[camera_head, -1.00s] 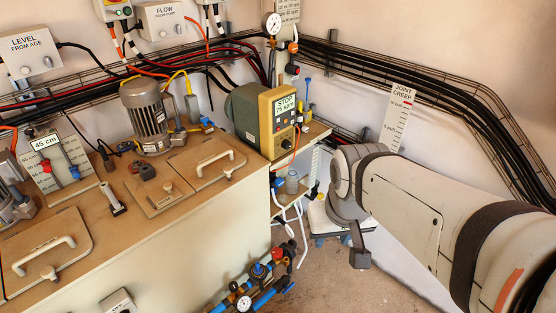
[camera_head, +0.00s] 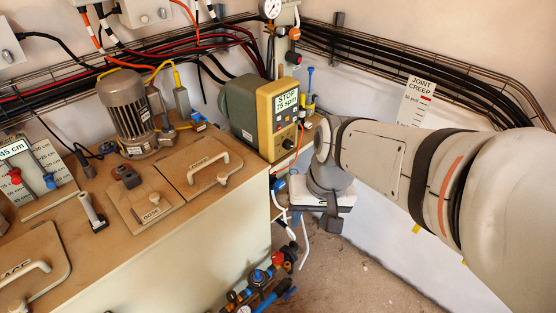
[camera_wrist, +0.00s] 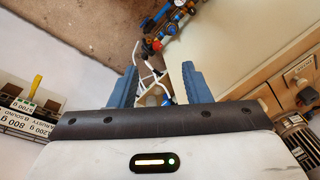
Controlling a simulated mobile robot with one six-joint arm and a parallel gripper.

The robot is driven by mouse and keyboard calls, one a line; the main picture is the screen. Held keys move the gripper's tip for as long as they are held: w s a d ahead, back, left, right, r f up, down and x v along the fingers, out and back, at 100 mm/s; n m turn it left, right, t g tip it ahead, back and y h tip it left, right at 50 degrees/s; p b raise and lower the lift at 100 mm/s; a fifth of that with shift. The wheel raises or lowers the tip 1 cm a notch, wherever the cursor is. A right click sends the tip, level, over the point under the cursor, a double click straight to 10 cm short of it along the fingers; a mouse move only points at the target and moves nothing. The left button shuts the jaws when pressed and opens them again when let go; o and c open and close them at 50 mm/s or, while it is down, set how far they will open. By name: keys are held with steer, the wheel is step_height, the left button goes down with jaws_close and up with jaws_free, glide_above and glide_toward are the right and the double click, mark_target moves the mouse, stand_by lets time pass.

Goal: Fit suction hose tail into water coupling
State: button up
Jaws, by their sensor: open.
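White hoses (camera_head: 304,245) hang below the yellow-and-green pump (camera_head: 270,118), with loose ends near the floor. They also show in the wrist view (camera_wrist: 146,62), beyond and between my fingers. I cannot tell which one is the suction hose tail. A pipe assembly with blue and red fittings (camera_head: 262,284) stands low by the cabinet, and also shows at the top of the wrist view (camera_wrist: 168,24). I cannot make out which fitting is the water coupling. My gripper (camera_wrist: 160,80) is open, its two blue fingers wide apart with nothing visibly held.
A cabinet (camera_head: 190,255) with a motor (camera_head: 128,108) and hatches on top fills the left. Bare floor (camera_head: 350,275) lies right of the pipe assembly. A cable tray (camera_head: 420,75) runs along the wall.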

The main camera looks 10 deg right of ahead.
steer(key=w+a+f+m+y+b, duration=0.3)
steer(key=w+f+m+y+b, duration=0.35)
steer(key=w+f, duration=0.5)
steer(key=w+a+f+m+y+b, duration=0.45)
steer(key=w+f+m+b, duration=0.3)
steer(key=f, duration=0.75)
steer(key=m+t+h+b, duration=0.3)
steer(key=m+t+b, duration=0.6)
steer(key=m+t, duration=0.35)
glide_toward(282, 223)
steer(key=w, duration=0.1)
steer(key=a, duration=0.1)
steer(key=w+g, duration=0.1)
steer(key=shift+w+a+f+m, duration=0.2)
steer(key=shift+w+f+m, duration=0.1)
steer(key=shift+w+m, duration=0.05)
steer(key=b+x, duration=0.2)
steer(key=x, duration=0.5)
steer(key=shift+w+a+f, duration=0.1)
steer(key=shift+w, duration=0.3)
steer(key=c, duration=0.9)
